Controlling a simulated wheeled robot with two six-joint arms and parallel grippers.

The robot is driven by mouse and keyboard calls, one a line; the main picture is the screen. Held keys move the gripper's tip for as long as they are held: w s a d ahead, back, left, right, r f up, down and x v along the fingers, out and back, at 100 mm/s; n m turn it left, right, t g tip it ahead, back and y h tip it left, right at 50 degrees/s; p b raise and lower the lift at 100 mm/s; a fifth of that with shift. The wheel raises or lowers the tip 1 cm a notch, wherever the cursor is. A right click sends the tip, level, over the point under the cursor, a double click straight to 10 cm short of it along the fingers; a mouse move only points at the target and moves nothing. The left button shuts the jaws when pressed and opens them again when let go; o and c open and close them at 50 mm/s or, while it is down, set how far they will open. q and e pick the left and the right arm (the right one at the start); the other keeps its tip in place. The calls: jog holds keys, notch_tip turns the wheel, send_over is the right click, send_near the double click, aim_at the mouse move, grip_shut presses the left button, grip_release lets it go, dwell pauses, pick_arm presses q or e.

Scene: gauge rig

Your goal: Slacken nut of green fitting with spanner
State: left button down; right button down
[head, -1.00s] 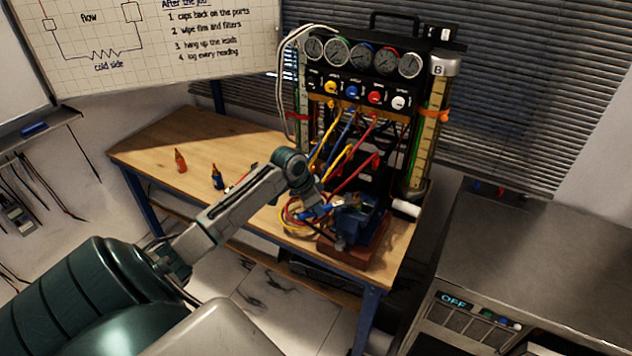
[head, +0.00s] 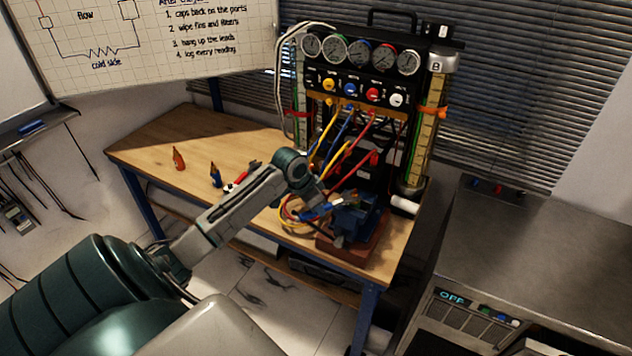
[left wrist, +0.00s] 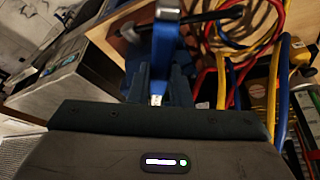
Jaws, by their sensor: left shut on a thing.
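My left gripper (head: 318,208) is shut on a blue-handled spanner (head: 327,207) at the blue vise. In the left wrist view the spanner's blue bar (left wrist: 165,48) runs up from my gripper. The vise (head: 357,214) sits on a red-brown block (head: 350,250) at the bench's front right. The green fitting and its nut cannot be made out; the gripper, spanner and vise crowd that spot. I cannot tell whether the spanner's jaw is around a nut. My right gripper is out of view.
Coiled red, yellow and blue hoses (head: 290,212) lie close beside the vise. The gauge rig (head: 360,75) stands behind. A red-handled tool (head: 241,177), a blue bottle (head: 215,178) and an orange bottle (head: 178,159) stand or lie left on the wooden bench (head: 165,135).

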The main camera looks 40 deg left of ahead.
aim_at(307, 218)
pick_arm(q)
jog(key=shift+s+d+n+y, duration=0.2)
jog(key=shift+d+n, duration=0.25)
jog(key=shift+d, duration=0.05)
jog(key=shift+s+d+n+y, duration=0.15)
jog(key=shift+d+n+y, duration=0.05)
jog(key=shift+d+n, duration=0.3)
dwell(0.8)
jog(key=shift+d+n+y, duration=0.3)
jog(key=shift+d+n, duration=0.55)
jog(key=shift+d, duration=0.25)
dwell(0.8)
jog(key=shift+w+a+m+h, duration=0.1)
jog(key=shift+a+m+h, duration=0.3)
jog(key=shift+a+m, duration=0.6)
jog(key=shift+a, duration=0.1)
dwell(0.5)
jog(key=shift+s+a+r, duration=0.1)
jog(key=shift+s+a, duration=0.05)
jog(key=shift+s, duration=1.1)
jog(key=shift+s+a, duration=0.15)
jog(key=shift+s, duration=1.05)
jog(key=shift+r, duration=0.1)
